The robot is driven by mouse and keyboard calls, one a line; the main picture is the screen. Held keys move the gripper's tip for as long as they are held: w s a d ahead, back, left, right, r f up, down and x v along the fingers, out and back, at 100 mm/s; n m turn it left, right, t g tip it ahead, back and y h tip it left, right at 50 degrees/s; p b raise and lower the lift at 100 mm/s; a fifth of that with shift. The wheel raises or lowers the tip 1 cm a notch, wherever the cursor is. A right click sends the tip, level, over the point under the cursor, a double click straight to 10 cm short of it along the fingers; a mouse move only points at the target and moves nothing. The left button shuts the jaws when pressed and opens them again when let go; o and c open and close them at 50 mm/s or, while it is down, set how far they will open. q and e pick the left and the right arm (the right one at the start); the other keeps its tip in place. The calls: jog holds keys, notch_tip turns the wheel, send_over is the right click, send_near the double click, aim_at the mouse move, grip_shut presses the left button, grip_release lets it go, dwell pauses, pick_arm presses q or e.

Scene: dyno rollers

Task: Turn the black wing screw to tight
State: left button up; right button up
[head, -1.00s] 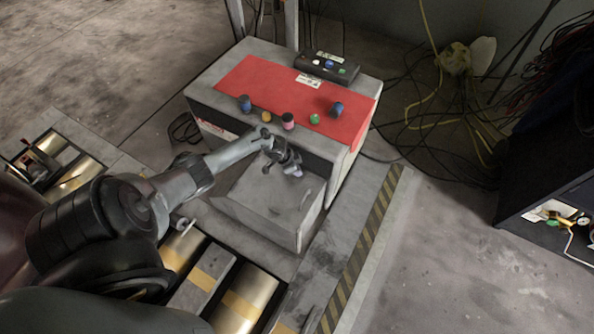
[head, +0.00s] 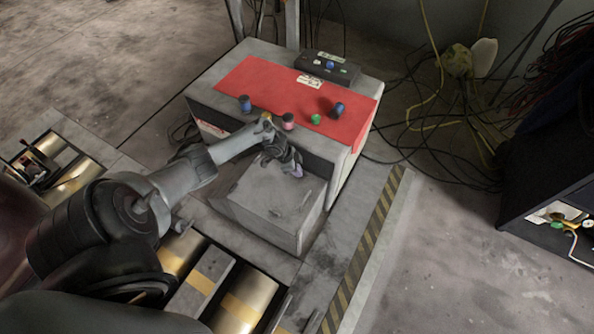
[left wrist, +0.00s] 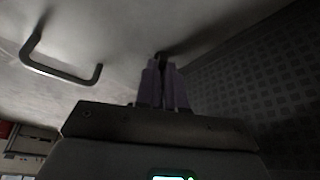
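My left gripper (head: 297,171) is at the right end of the low grey box (head: 262,203), near its top. In the left wrist view, its two purple fingers (left wrist: 163,85) stand close together, with a narrow dark gap between them. A small dark piece (left wrist: 162,54) shows at the fingertips and looks like the black wing screw, pinched between them. Most of it is hidden by the fingers and deep shadow, so its angle cannot be made out. In the head view the gripper hides the screw. My right gripper is not in view.
A grey cabinet with a red top (head: 262,87) stands behind, carrying several coloured knobs and a black control box (head: 327,68). A metal handle (left wrist: 62,68) is on the pale surface beside the fingers. Rollers (head: 242,300) lie in front; cables lie on the right floor.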

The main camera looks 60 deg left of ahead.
pick_arm(q)
jog(key=o, duration=0.5)
jog(key=shift+c, duration=0.2)
jog(key=p+v, duration=0.7)
jog(key=v, duration=0.3)
jog(key=shift+r+p, duration=0.35)
jog(key=shift+r, duration=0.05)
jog(key=shift+s+a, duration=0.1)
